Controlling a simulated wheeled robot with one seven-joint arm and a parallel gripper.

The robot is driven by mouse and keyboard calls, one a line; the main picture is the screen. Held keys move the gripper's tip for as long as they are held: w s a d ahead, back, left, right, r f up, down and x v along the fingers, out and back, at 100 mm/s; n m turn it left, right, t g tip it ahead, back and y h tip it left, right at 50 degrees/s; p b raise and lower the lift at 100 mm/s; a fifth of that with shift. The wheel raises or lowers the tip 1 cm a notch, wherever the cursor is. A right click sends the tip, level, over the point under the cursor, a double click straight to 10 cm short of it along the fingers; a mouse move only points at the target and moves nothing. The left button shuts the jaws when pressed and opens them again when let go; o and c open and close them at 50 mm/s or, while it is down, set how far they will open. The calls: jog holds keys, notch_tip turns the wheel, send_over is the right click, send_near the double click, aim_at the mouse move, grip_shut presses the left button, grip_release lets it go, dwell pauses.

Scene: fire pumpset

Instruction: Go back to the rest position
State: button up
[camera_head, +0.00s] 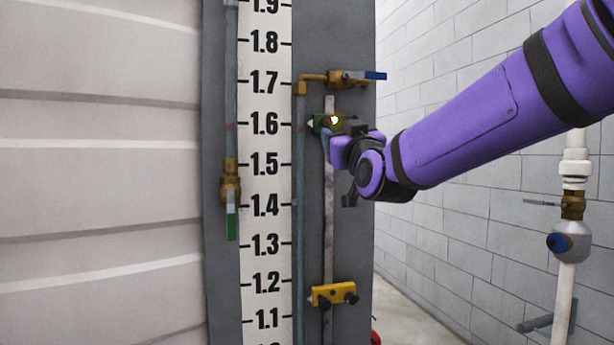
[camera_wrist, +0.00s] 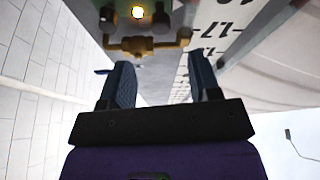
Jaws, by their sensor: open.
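My purple arm reaches in from the right in the head view. My gripper (camera_head: 340,145) is at its end, in front of the dark panel (camera_head: 350,225), near the 1.6 mark. It overlaps the green block with a lit yellow lamp (camera_head: 325,122); whether they touch cannot be told. In the wrist view my gripper (camera_wrist: 162,82) shows two dark blue fingers, wide apart with nothing between them. Beyond the fingers are a brass pipe fitting (camera_wrist: 150,44) and the lit lamp (camera_wrist: 137,12).
A white number scale (camera_head: 265,185) runs down the panel. A brass valve with a blue handle (camera_head: 345,78) sits above my gripper, a yellow block (camera_head: 333,294) below. A green-handled valve (camera_head: 230,195) is left. A white pipe with a valve (camera_head: 570,240) stands right.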

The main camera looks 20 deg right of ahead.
jog(key=s+d+f+m+g, duration=0.1)
jog(key=s+d+f+g, duration=0.2)
jog(key=s+f+g, duration=0.5)
jog(key=s+d+f+m+g, duration=0.1)
jog(key=s+d+f+g, duration=0.2)
jog(key=s+f+g, duration=0.6)
jog(key=s+f, duration=0.7)
jog(key=s, duration=0.4)
jog(key=shift+d+f, duration=0.15)
jog(key=shift+d, duration=0.2)
dwell(0.5)
